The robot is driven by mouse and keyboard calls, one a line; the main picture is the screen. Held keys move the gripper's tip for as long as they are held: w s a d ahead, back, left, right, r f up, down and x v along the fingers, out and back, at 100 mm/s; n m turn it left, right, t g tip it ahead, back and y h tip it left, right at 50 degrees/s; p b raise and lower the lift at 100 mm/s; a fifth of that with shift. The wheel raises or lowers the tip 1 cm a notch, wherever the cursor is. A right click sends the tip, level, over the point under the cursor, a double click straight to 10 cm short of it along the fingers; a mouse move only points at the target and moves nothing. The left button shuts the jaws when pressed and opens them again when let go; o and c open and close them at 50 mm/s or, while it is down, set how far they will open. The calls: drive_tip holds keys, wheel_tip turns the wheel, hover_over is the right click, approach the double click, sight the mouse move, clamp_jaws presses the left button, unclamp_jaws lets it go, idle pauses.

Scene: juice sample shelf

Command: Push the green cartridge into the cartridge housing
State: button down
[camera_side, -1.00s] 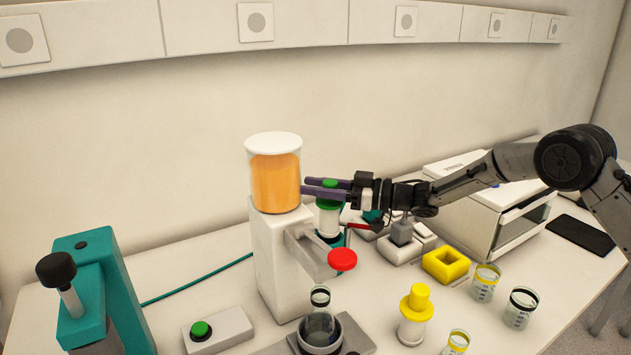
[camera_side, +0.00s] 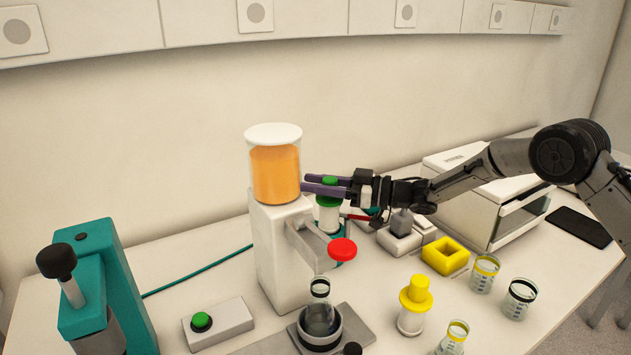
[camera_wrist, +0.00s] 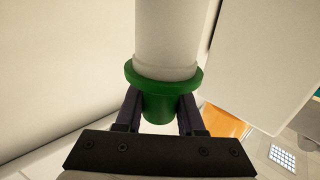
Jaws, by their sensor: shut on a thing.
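My gripper (camera_side: 325,185) has its dark purple fingers shut on the green cartridge (camera_side: 328,218), beside the juice dispenser in the side view. The cartridge has a green top and collar and a pale body, and hangs upright below the fingers. In the wrist view, the fingers grip the green end of the cartridge (camera_wrist: 163,80), and its pale body runs up out of the picture. The cartridge's lower end is partly hidden behind the dispenser's arm in the side view. I cannot clearly identify the cartridge housing; a teal part (camera_side: 374,211) shows partly behind my gripper.
The dispenser (camera_side: 280,250) with orange juice and a red knob (camera_side: 342,249) stands close left of the cartridge. A yellow square holder (camera_side: 445,250), a yellow-topped cartridge (camera_side: 414,305) and several beakers stand to the right. A teal press (camera_side: 90,290) is far left.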

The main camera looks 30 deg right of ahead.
drive_tip(key=shift+f, duration=3.4)
idle(0.5)
